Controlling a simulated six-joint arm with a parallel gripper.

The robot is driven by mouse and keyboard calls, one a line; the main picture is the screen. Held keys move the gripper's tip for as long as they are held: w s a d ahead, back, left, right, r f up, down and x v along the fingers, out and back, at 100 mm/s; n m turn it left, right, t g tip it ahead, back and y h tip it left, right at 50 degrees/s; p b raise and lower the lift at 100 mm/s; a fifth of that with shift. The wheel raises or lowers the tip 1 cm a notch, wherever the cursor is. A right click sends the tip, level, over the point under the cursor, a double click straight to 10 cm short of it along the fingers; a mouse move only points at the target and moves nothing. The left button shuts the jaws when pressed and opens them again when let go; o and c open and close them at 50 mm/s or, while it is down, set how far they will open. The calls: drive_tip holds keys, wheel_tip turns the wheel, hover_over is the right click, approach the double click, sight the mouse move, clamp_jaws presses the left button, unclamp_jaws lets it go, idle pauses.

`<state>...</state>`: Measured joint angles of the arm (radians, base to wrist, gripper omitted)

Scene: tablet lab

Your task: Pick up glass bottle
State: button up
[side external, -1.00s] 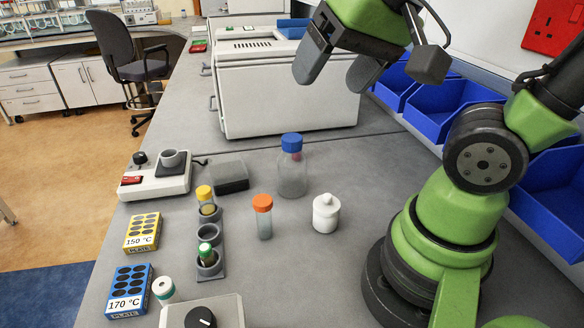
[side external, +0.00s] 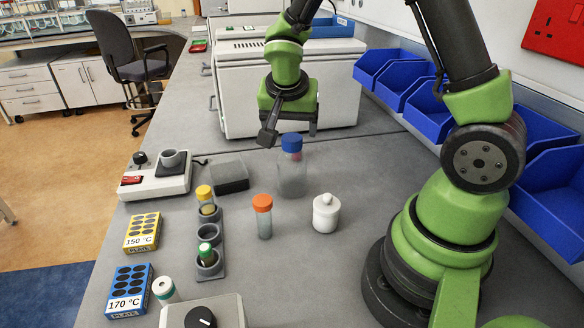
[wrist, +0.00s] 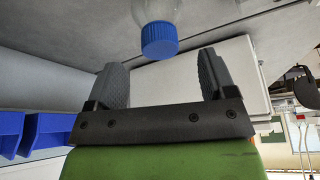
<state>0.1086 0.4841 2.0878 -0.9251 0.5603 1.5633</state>
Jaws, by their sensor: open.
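The glass bottle (side external: 292,176) is clear with a blue cap and stands upright on the grey bench. My gripper (side external: 290,138) is just above and behind the bottle's cap in the side external view, pointing down. In the wrist view the blue cap (wrist: 159,40) shows beyond the open fingers (wrist: 163,70), near the middle between them. The fingers are open and empty. The lower part of the bottle is cut off at the top of the wrist view.
A white lidded jar (side external: 326,213) and an orange-capped vial (side external: 263,216) stand close in front of the bottle. A large white machine (side external: 235,95) stands behind. Blue bins (side external: 430,108) line the right wall.

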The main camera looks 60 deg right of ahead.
sight(292, 138)
drive_tip(key=x, duration=0.5)
drive_tip(key=shift+w+d+f, duration=0.1)
drive_tip(key=shift+d+f, duration=0.1)
drive_tip(key=shift+f, duration=0.15)
drive_tip(key=shift+c, duration=0.2)
clamp_jaws()
